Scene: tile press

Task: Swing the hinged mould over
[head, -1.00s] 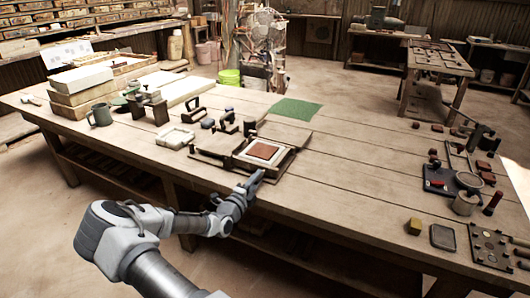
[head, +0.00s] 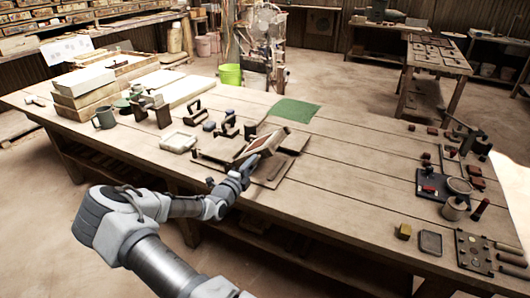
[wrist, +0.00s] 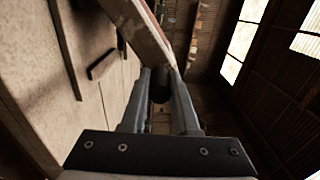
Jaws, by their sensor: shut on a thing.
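The hinged mould (head: 262,145) is a wooden frame on the bench. Its moving half stands tilted up off the bench, with a wooden base part (head: 272,172) flat to its right. My gripper (head: 249,165) is at the near edge of the raised half. In the wrist view, my gripper (wrist: 160,92) is shut on a dark round handle (wrist: 160,86), and the raised mould half (wrist: 142,28) slants above the fingers. The inner face of the mould and the hinge are mostly hidden.
The wooden bench (head: 350,190) is clear right of the mould. A green mat (head: 292,110) lies behind it.

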